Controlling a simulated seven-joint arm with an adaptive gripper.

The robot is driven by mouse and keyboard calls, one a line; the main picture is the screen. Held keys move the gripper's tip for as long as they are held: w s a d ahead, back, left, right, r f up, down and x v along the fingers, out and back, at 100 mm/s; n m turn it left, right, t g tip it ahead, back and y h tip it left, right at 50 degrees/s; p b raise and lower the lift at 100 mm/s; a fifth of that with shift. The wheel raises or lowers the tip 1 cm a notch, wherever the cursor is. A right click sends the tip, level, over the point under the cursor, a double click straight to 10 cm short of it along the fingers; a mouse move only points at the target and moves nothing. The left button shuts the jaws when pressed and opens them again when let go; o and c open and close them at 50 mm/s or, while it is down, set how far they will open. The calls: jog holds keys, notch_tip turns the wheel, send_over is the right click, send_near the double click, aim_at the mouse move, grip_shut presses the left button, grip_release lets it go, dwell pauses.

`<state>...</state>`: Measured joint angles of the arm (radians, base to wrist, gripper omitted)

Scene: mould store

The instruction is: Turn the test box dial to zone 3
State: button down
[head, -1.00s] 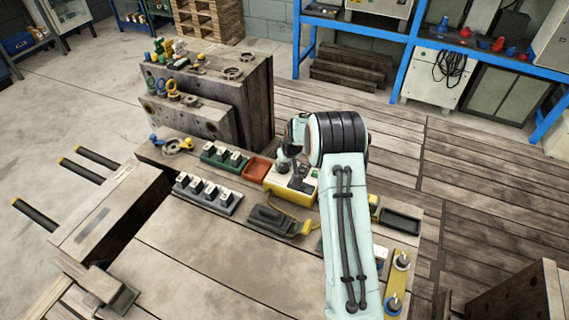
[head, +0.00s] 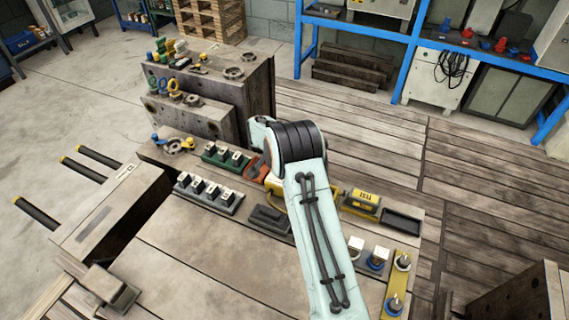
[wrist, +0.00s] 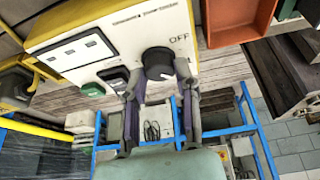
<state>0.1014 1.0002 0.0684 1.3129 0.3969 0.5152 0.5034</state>
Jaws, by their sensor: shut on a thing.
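The test box (wrist: 120,38) fills the top of the wrist view, with a cream face and a yellow edge. Its black round dial (wrist: 158,61) is at the face's right, next to the printed word OFF. My gripper (wrist: 160,88) has one finger on each side of the dial and is shut on it. A pale mark shows on the dial's lower part, but I cannot tell which zone it points to. In the head view my arm hides the gripper, the dial and most of the test box; only a yellow sliver (head: 273,187) shows.
Beside the box, an orange-red tray (head: 256,169) and racks of white-topped blocks (head: 209,194) stand to the left. A dark meter-like device (head: 270,218) lies in front. A yellow labelled box (head: 361,202) and a black tray (head: 402,221) are to the right.

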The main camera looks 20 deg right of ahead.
jog(key=m+g, duration=0.1)
jog(key=m, duration=0.2)
jog(key=m+g+h, duration=0.1)
jog(key=m, duration=0.2)
jog(key=shift+w+a+m, duration=0.1)
jog(key=shift+w+m, duration=0.1)
jog(key=shift+m, duration=0.1)
jog(key=m+g, duration=0.1)
jog(key=m, duration=0.2)
jog(key=m+g, duration=0.1)
jog(key=m, duration=0.1)
jog(key=shift+m+g, duration=0.3)
jog(key=shift+m, duration=0.1)
jog(key=c, duration=0.8)
grip_release()
jog(key=shift+y, duration=0.3)
jog(key=shift+w, duration=0.1)
notch_tip(320, 180, up, 10)
